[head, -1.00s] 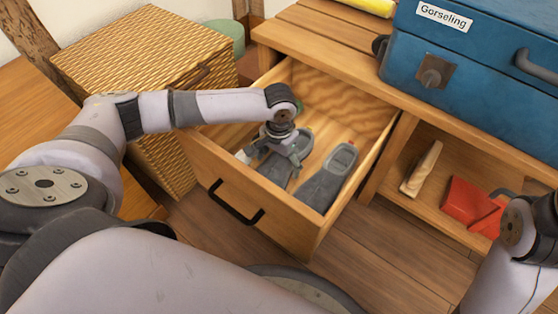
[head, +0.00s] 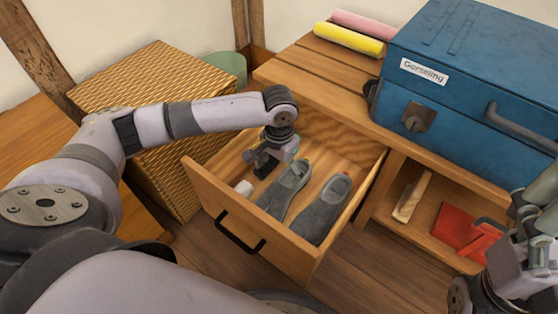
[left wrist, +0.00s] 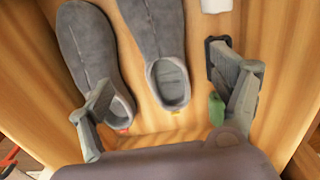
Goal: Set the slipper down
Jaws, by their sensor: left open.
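Two grey slippers lie side by side in the open wooden drawer (head: 215,190), heel openings toward its back: the left slipper (head: 284,192) and the right slipper (head: 322,208). In the left wrist view, the left slipper (left wrist: 158,35) is the one nearer the middle and the right slipper (left wrist: 85,45) is left of it. My left gripper (head: 274,152) is open and empty, by the heel of the left slipper. In the left wrist view its fingers (left wrist: 168,88) are wide apart with the left slipper's heel between them. My right gripper (head: 530,215) is at the right edge, partly cut off.
A white item (head: 244,187) lies left of the slippers in the drawer. A small green item (left wrist: 216,108) shows near one finger. A blue case (head: 465,80) stands on the bench, a wicker box (head: 150,85) at left. An open shelf holds a red item (head: 465,228).

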